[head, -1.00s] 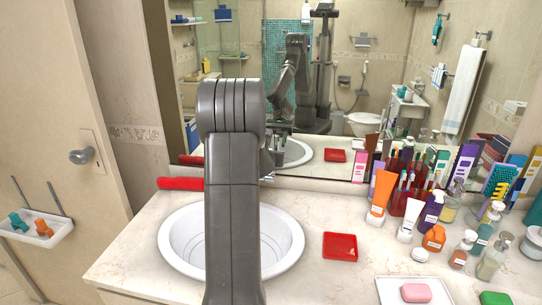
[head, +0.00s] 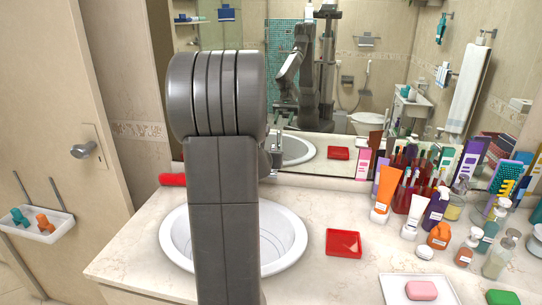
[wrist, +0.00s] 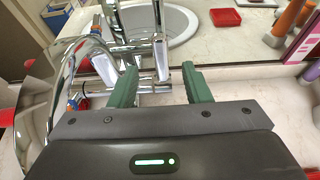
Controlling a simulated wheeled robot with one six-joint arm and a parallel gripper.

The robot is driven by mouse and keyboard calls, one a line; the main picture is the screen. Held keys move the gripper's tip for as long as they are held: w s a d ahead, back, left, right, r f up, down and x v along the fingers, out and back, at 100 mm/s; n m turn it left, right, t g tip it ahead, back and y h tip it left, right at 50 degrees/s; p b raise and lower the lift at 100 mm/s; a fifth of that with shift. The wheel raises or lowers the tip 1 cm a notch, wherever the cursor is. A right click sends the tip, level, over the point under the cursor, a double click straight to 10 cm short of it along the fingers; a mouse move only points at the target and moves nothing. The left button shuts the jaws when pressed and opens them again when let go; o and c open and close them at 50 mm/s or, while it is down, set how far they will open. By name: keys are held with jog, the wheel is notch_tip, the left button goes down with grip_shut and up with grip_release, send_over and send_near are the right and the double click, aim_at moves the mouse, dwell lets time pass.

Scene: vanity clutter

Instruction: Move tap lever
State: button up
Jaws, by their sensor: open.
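In the wrist view my gripper (wrist: 160,86) is open, its two green fingers spread apart and pointing toward the mirror. A chrome tap (wrist: 62,62) stands at the left, its curved pipe large and close to the camera. Bright upright chrome parts (wrist: 160,62) and a horizontal chrome bar show beyond and between the fingers. I cannot tell which of these is the lever and which is reflection, or whether a finger touches it. In the head view my arm hides the gripper and most of the tap.
The white basin (head: 285,240) lies under my arm. A red dish (head: 343,243) sits to its right on the counter, and a red object (head: 172,180) lies behind left. Several bottles and tubes crowd the right. The mirror (head: 330,90) stands close behind.

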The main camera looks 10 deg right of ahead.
jog(key=shift+v, duration=1.65)
jog(key=p+x, duration=0.2)
jog(key=x, duration=1.1)
jog(key=shift+w+d+f, duration=0.1)
jog(key=shift+w+d, duration=0.05)
jog(key=shift+w, duration=0.2)
jog(key=shift+s, duration=0.1)
